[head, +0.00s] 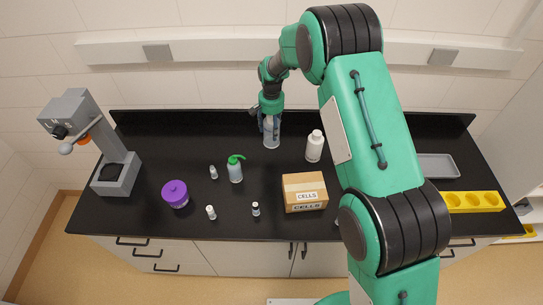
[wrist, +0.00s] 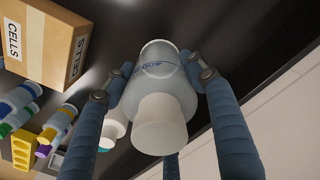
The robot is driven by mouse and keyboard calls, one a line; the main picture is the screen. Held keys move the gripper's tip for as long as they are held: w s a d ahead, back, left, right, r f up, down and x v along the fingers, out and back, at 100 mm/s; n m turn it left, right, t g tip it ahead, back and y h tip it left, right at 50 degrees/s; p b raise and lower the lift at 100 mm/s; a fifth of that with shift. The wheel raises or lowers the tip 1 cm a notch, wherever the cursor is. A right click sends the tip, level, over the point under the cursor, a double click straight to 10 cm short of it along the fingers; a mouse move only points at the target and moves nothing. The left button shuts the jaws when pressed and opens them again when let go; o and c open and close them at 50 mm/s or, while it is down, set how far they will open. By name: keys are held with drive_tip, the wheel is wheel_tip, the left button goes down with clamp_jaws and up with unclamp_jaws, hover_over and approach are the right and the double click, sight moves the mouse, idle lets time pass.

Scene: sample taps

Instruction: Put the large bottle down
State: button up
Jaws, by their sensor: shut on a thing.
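The large bottle (head: 271,140) is pale, with a white cap and blue lettering that show in the wrist view (wrist: 160,72). My gripper (head: 269,124) is shut on it near the back of the black counter (head: 185,135). In the wrist view blue-grey fingers close on the bottle's shoulders, with the cap toward the camera. The bottle looks upright. I cannot tell whether its base touches the counter. My fingers hide part of its upper body in the head view.
A white bottle (head: 314,148) stands just to the right. A CELLS box (head: 304,192), a green-topped wash bottle (head: 236,170), a purple-lidded jar (head: 175,194) and small vials stand nearer the front. The back left counter is clear.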

sight(271, 144)
drive_tip(key=shift+f+p, duration=0.45)
drive_tip(key=shift+f, duration=2.6)
drive_tip(key=shift+f+p, duration=0.3)
drive_tip(key=shift+f, duration=1.6)
drive_tip(key=shift+f, duration=0.2)
drive_tip(key=o, duration=1.2)
drive_tip(key=shift+r, duration=0.25)
wheel_tip(271, 144, up, 12)
drive_tip(key=shift+f+b, duration=0.1)
drive_tip(key=shift+b, duration=0.85)
